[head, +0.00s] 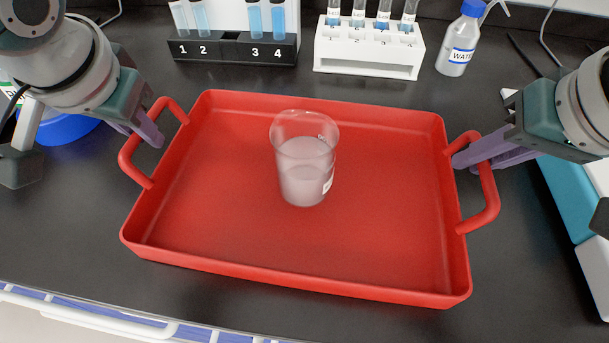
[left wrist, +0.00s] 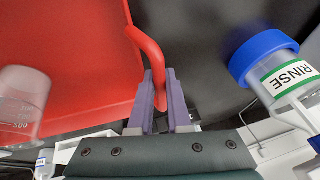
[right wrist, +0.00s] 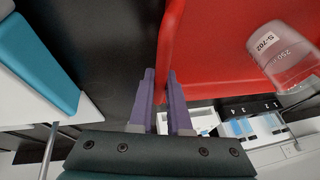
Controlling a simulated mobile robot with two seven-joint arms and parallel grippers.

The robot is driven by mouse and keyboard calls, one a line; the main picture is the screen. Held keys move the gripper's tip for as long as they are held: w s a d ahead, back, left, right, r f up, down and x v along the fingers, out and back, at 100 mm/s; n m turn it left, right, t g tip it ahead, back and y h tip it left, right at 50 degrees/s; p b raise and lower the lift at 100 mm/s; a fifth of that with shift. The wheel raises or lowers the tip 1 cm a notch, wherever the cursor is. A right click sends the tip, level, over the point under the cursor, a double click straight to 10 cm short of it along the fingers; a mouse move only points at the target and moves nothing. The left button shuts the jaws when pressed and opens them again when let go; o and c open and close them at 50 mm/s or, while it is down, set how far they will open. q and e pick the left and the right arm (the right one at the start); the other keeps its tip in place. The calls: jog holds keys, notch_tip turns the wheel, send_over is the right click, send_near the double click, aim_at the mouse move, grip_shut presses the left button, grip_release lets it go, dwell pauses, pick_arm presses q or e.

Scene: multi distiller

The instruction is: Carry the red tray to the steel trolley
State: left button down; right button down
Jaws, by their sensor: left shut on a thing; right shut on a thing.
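The red tray (head: 222,225) with two side handles is in the middle of the head view, over the black bench; I cannot tell whether it touches the bench. A glass beaker (head: 303,165) with cloudy liquid stands upright in it. My left gripper (head: 151,132) is shut on the left handle (head: 130,160), which also shows between its fingers in the left wrist view (left wrist: 150,50). My right gripper (head: 466,157) is shut on the right handle (head: 487,195); in the right wrist view, its fingers (right wrist: 162,80) meet the red edge. No steel trolley is recognisable.
A black rack (head: 228,48) and a white rack (head: 367,50) with tubes stand behind the tray. A WATER bottle (head: 460,42) is at the back right. A RINSE bottle (left wrist: 275,65) is beside my left gripper. A teal-and-white object (head: 570,198) lies right.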

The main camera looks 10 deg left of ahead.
pick_arm(q)
jog(key=shift+r, duration=0.1)
pick_arm(e)
jog(key=shift+r, duration=0.15)
